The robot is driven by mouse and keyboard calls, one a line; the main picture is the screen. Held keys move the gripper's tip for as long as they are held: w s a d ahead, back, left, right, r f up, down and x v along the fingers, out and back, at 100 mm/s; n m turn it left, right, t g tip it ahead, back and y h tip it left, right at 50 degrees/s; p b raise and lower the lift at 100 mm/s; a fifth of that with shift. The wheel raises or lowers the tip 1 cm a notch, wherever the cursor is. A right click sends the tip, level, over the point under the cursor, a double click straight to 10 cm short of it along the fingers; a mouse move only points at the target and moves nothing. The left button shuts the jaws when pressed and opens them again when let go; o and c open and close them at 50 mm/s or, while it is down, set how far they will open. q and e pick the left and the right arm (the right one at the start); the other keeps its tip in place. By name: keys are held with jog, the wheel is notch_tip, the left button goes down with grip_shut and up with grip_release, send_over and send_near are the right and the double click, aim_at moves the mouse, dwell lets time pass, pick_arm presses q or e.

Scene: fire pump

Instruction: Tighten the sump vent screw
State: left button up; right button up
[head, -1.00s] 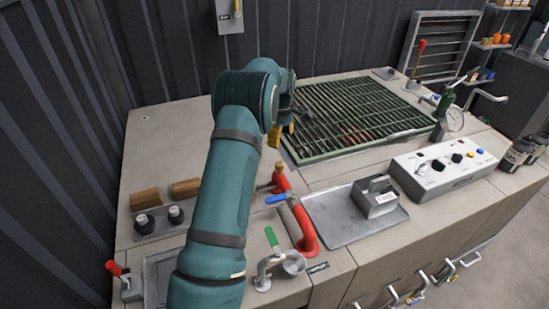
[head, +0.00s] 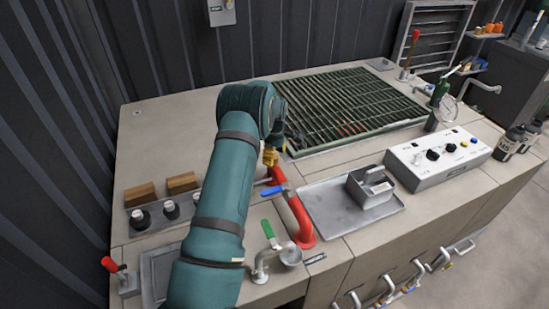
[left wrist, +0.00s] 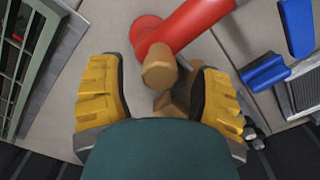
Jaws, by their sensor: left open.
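My left gripper (head: 270,157) is at the far end of the red pipe (head: 299,215), above the bench top. In the left wrist view its two yellow ribbed fingers (left wrist: 158,98) are spread wide. A brass hexagonal fitting (left wrist: 160,66) stands out from the red pipe (left wrist: 195,25) between and just beyond the fingers. A second brass-brown piece (left wrist: 174,100) shows between the fingers, partly hidden by my right-hand finger and the gripper body. I cannot tell which brass piece is the sump vent screw. In the head view the gripper covers most of the brass. My right gripper is not in view.
A blue lever (head: 274,190) sits close beside the gripper, and a green-handled valve (head: 268,230) stands nearer. The green grating (head: 350,108) lies behind. A tray (head: 330,217) holds a grey metal box (head: 371,188). Black knobs (head: 171,210) and wooden blocks (head: 181,182) are at left.

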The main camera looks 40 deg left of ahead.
pick_arm(q)
jog(key=shift+f, duration=0.6)
grip_shut()
